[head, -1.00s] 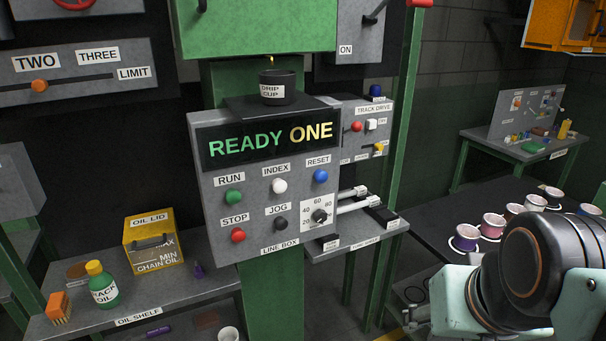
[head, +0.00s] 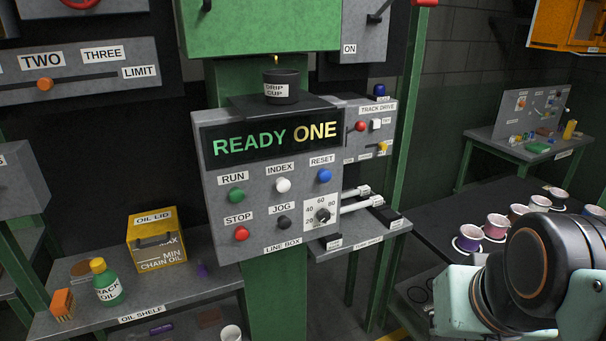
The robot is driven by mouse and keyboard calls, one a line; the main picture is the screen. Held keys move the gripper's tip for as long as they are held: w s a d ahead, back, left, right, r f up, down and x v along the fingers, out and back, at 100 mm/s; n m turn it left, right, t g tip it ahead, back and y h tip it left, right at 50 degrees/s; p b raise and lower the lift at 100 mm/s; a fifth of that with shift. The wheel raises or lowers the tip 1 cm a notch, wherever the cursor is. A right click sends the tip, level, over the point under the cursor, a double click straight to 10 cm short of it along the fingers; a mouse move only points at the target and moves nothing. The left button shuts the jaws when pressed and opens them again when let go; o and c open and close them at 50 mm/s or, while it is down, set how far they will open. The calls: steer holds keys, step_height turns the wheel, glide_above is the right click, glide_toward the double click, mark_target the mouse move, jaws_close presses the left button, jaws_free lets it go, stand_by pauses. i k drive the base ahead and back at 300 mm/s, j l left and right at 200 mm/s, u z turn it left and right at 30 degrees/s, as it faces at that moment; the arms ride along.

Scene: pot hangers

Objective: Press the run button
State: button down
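The green run button (head: 236,195) sits under the RUN label (head: 233,179) on the grey line box (head: 262,222) in the head view. The box's display (head: 272,142) reads READY ONE. A red stop button (head: 241,234) is below the run button. A white index button (head: 283,186) and a blue reset button (head: 324,176) are to its right. A black jog button (head: 284,223) and a dial (head: 323,214) are lower right. Part of my arm shows at the lower right, well apart from the box. My gripper's fingers are not in view.
A drip cup (head: 281,86) stands on top of the box. The oil shelf (head: 210,262) at lower left holds a yellow chain oil box (head: 157,240) and a green oil bottle (head: 107,284). Several pots stand on the dark table (head: 445,225) at right. Space before the buttons looks clear.

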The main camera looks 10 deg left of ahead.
mark_target(237, 195)
steer(key=z, duration=0.5)
steer(key=k+j+z, duration=0.1)
steer(key=j+z, duration=0.3)
steer(key=k+j+z, duration=0.15)
steer(key=z, duration=0.25)
steer(key=k+j+z, duration=0.35)
steer(key=k+j, duration=0.85)
steer(key=j+z, duration=0.05)
steer(key=j, duration=0.1)
